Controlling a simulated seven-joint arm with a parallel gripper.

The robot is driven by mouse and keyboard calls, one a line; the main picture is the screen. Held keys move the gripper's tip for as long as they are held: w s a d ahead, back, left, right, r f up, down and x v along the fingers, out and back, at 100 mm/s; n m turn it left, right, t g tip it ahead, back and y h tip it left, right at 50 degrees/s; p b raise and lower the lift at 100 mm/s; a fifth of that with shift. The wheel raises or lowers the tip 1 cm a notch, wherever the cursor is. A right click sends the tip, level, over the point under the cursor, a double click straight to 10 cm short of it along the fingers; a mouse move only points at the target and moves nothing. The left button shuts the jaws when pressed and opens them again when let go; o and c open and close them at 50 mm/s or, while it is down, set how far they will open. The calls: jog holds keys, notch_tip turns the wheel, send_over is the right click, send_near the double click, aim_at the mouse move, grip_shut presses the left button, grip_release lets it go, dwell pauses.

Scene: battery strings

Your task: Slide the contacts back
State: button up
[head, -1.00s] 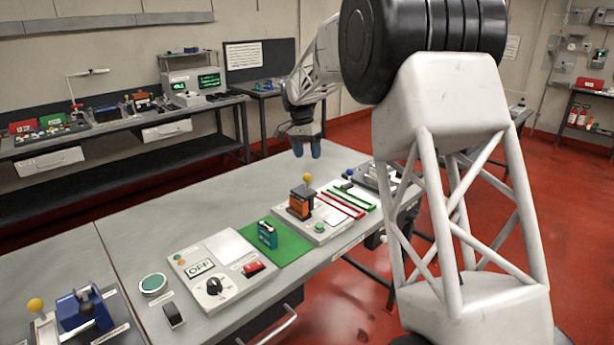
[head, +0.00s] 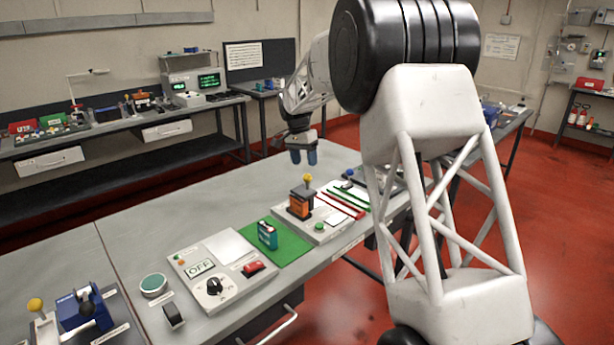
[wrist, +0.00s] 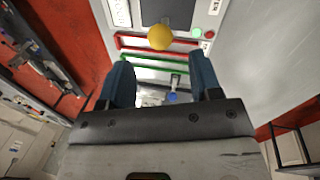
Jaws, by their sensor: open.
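My gripper (head: 302,158) is open and empty, pointing down above the far side of the bench. An orange and black block with a yellow knob (head: 307,178) on top stands on a pale panel (head: 320,228) just below and nearer the camera. The yellow knob (wrist: 160,37) also shows in the wrist view, beyond the fingertips. Red strips (head: 342,206) and green strips (head: 352,196) lie right of the block. A small blue knob (head: 348,173) stands behind them; a blue part (wrist: 172,97) shows between my fingers in the wrist view. I cannot tell which part is the contacts.
A teal block (head: 267,234) stands on a green mat (head: 290,252). An OFF switch panel (head: 222,272) lies left of it. A blue device (head: 83,308) with a yellow-knobbed lever (head: 36,306) is at the near left. The bench behind the panels is clear.

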aim_at(307, 175)
jog(key=shift+s+d+f, duration=0.1)
jog(key=shift+d+f, duration=0.05)
jog(key=shift+f, duration=0.8)
jog(key=shift+s+d+f, duration=0.1)
jog(key=shift+d+f, duration=0.1)
jog(key=shift+f, duration=0.75)
jog(key=shift+s+d+f, duration=0.1)
jog(key=shift+d+f, duration=0.05)
jog(key=shift+f, duration=0.8)
grip_shut()
